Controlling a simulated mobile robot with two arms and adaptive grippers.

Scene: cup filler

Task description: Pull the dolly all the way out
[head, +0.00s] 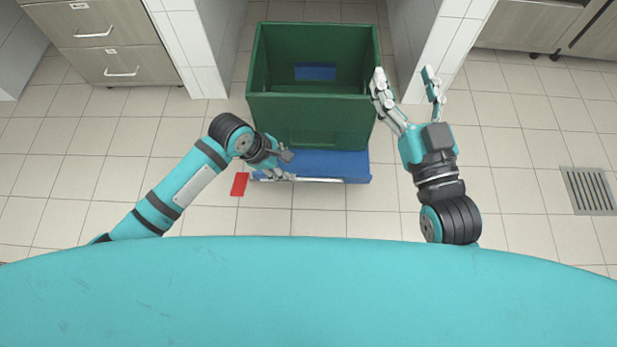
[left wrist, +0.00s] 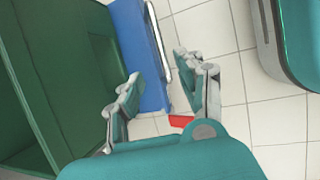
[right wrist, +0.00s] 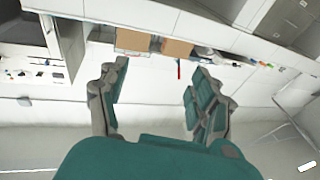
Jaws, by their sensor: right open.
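The blue dolly (head: 335,163) sits on the floor under a green crate (head: 318,122). Its front part sticks out in front of the crate, with a pale bar (head: 325,180) along the front edge. My left gripper (head: 290,166) is over the left part of this front edge. In the left wrist view its fingers (left wrist: 157,66) are apart, with the dolly (left wrist: 143,50) and its bar showing between and beyond them; I cannot tell whether they touch. My right gripper (head: 403,76) is open and empty, one finger overlapping the crate's right rim in the head view.
The crate stands at the opening between two white tiled walls (head: 180,45) (head: 448,45). A red flat piece (head: 239,184) lies on the floor left of the dolly. Drawers (head: 108,64) stand at the left, a floor grate (head: 590,191) at the right. Tiled floor in front is clear.

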